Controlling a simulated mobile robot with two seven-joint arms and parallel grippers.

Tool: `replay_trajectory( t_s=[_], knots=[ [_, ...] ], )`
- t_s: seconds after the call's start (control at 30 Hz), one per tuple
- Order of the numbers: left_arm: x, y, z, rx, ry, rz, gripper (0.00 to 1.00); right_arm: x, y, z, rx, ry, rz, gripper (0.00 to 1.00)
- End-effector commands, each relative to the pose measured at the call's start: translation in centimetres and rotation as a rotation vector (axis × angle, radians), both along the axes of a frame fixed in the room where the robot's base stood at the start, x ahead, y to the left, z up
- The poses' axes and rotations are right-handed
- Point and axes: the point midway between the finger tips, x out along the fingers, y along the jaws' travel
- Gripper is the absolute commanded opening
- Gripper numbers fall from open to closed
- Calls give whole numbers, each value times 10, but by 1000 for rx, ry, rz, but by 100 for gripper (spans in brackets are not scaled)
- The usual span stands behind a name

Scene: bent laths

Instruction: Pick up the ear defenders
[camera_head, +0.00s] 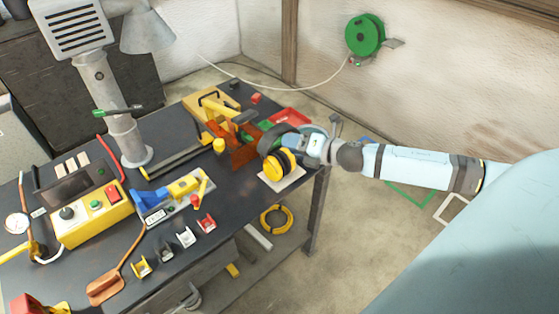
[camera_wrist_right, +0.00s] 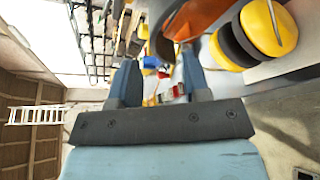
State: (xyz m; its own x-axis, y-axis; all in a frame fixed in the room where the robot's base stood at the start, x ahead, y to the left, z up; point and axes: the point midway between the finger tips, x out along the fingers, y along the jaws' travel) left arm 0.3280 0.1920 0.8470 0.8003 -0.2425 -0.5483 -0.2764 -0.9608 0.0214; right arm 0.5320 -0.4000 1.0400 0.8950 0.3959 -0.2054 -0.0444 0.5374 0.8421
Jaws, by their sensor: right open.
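The ear defenders (camera_head: 288,161), with yellow cups and black cushions, are at the right end of the dark workbench, on a pale board. Their dark headband (camera_head: 275,135) arches up beside my right gripper (camera_head: 312,147). In the right wrist view the yellow and black cups (camera_wrist_right: 265,30) are at the upper right, beyond and to the right of the fingers. My right gripper (camera_wrist_right: 160,65) is open there, its two dark fingers apart. A dark curved band shows just past the fingertips; I cannot tell whether it lies between them. My left gripper is not in view.
An orange-brown object (camera_head: 243,150) stands close left of the ear defenders. A red tray (camera_head: 290,116) lies behind them. A grey column (camera_head: 118,125) and a yellow control box (camera_head: 92,216) are on the left of the bench. A yellow coil (camera_head: 277,217) lies below the bench's edge.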

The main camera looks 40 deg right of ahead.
Motion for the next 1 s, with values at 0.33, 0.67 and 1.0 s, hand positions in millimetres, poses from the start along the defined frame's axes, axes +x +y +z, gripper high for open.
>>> replay_trajectory(
  t_s=[0.33,0.67,1.0],
  knots=[
    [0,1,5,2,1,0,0,20,9,-3,1,0,0,43],
    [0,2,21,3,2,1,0,55,27,-6,1,-1,-1,43],
    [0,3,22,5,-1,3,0,65,31,-11,0,1,0,43]
  ],
)
